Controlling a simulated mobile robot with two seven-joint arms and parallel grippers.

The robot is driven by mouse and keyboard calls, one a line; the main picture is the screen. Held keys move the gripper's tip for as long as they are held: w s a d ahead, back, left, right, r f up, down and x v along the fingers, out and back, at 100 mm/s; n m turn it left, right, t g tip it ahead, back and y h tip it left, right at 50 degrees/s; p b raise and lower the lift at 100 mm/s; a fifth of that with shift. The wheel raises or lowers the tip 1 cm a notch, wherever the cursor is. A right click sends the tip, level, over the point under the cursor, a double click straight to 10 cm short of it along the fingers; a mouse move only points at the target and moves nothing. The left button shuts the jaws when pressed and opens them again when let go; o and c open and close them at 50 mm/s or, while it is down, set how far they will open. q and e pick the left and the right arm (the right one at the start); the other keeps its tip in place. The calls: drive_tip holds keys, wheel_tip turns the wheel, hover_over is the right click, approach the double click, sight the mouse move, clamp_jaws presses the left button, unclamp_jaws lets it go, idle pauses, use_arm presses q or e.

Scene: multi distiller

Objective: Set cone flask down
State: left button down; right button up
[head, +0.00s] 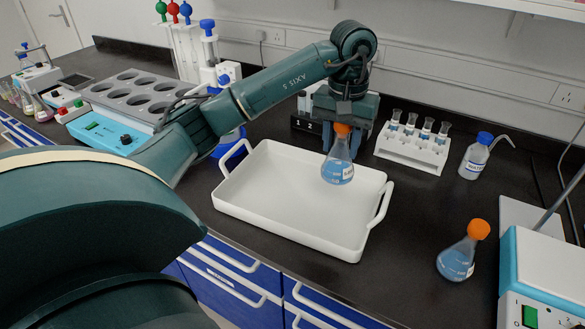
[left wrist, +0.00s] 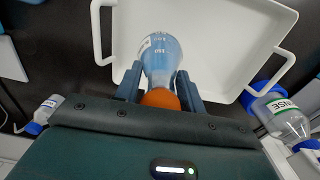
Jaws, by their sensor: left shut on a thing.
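A cone flask (head: 338,166) with blue liquid and an orange cap hangs upright in my left gripper (head: 341,130). The gripper comes down from above and is shut on the flask near its cap. In the left wrist view the flask (left wrist: 160,58) points away between the two fingers (left wrist: 160,92). It is over the white tray (head: 275,200), towards its back right part. I cannot tell whether its base touches the tray floor. A second cone flask (head: 461,252) with an orange cap and blue liquid stands tilted-looking on the bench at right. My right gripper is not in view.
A white rack of small tubes (head: 411,150) and a wash bottle (head: 476,158) stand behind and right of the tray. A white and blue device (head: 545,265) is at the right edge. A block with round wells (head: 140,95) is at left. The tray is otherwise empty.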

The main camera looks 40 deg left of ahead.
sight(335, 176)
use_arm(q)
drive_tip(key=shift+w+a, duration=0.1)
drive_tip(key=shift+a, duration=0.15)
drive_tip(key=shift+f, duration=0.35)
wheel_tip(335, 176, down, 5)
drive_tip(key=shift+f+p, duration=0.15)
drive_tip(key=shift+p, duration=0.25)
drive_tip(key=shift+f, duration=0.25)
wheel_tip(335, 176, down, 3)
drive_tip(key=shift+f, duration=0.2)
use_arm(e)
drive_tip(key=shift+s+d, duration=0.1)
use_arm(q)
drive_tip(key=shift+f, duration=0.15)
drive_tip(key=c, duration=0.9)
unclamp_jaws()
drive_tip(key=shift+o, duration=0.2)
